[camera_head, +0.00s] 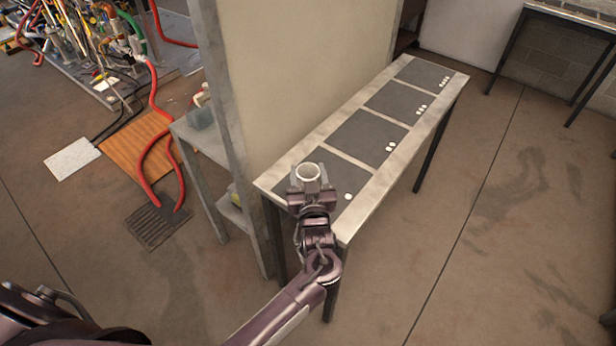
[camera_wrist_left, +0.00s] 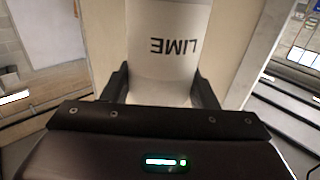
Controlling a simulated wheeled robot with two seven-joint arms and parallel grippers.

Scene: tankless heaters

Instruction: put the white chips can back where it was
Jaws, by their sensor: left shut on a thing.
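The white chips can (camera_head: 308,171), seen from above as a pale round top, is at the near end of a long narrow table (camera_head: 356,217). It also shows in the left wrist view (camera_wrist_left: 167,50) with "LIME" reading upside down. My left gripper (camera_head: 311,189) is shut on the can, with one finger on each side. The can appears over or on the nearest dark pad (camera_head: 345,207), marked with one white dot. I cannot tell whether its base touches the pad, as the gripper hides it. My right gripper is not in view.
Three more dark pads lie farther along the table: two dots (camera_head: 366,135), three dots (camera_head: 398,104), and several dots (camera_head: 424,73). All three are bare. A beige partition (camera_head: 305,65) stands along the table's left side. The floor (camera_head: 500,220) at right is clear.

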